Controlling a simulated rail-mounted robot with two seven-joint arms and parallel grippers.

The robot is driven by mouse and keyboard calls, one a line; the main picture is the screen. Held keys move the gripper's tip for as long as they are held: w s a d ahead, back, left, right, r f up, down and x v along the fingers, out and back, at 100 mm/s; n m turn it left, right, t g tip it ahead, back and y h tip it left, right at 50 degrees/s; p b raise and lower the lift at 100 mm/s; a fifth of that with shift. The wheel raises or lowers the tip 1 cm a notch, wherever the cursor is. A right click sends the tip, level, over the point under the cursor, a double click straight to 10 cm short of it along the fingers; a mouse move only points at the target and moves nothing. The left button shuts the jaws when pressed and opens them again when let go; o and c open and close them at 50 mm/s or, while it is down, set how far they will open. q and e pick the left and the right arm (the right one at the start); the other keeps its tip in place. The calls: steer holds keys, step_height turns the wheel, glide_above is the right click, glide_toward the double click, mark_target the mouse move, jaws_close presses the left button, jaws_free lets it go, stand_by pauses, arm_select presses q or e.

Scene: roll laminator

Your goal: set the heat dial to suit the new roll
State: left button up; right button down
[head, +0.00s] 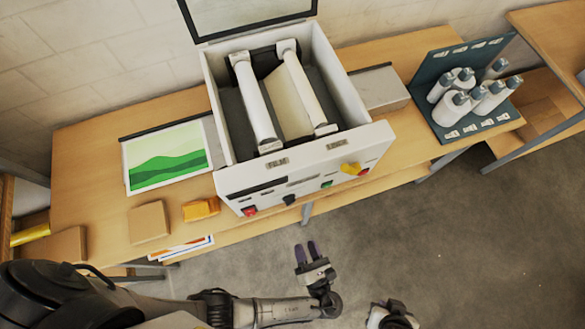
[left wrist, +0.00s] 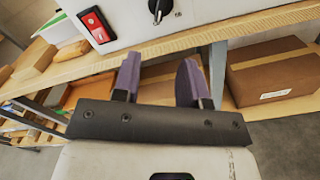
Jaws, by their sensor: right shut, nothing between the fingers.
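The laminator (head: 300,170) stands open on the bench, with two pale rolls (head: 254,105) (head: 300,90) in it. A black dial (head: 289,199) sits low on its front panel, right of a red switch (head: 249,210). In the left wrist view the dial (left wrist: 158,7) is cut by the top edge; a light pointer line and a small number show, but the setting cannot be read surely. My left gripper (head: 311,246) is open and empty, in front of and below the panel, apart from the dial. My right gripper (head: 392,314) is shut at the bottom edge, partly cut off.
A green landscape print (head: 165,156) and orange block (head: 201,209) lie left. A cardboard box (left wrist: 275,75) is on the lower shelf.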

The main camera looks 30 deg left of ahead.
mark_target(290, 205)
arm_select(q)
steer(key=shift+p+x, duration=1.2)
steer(key=shift+x, duration=5.65)
jaws_close()
